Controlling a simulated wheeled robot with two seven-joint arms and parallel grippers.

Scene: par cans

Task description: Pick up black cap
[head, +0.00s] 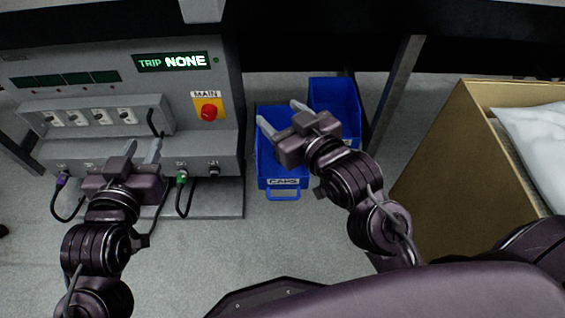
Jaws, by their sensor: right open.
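I cannot make out a black cap with certainty. A small black piece (214,169) sits at the right end of the panel's lower row; whether it is a cap or a socket is unclear. A blue bin labelled CAPS (283,183) stands right of the panel, its inside partly hidden by my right gripper. My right gripper (279,111) is open over this bin, its fingers apart and empty. My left gripper (143,147) is in front of the panel's lower row, fingers apart, with nothing seen between them. It hides part of that row.
The grey panel (228,150) has a red main switch (209,112), a display reading TRIP NONE (172,62), and purple (62,180) and green (181,179) plugs with hanging cables. A second blue bin (335,97) stands behind. A cardboard box (440,150) is at right.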

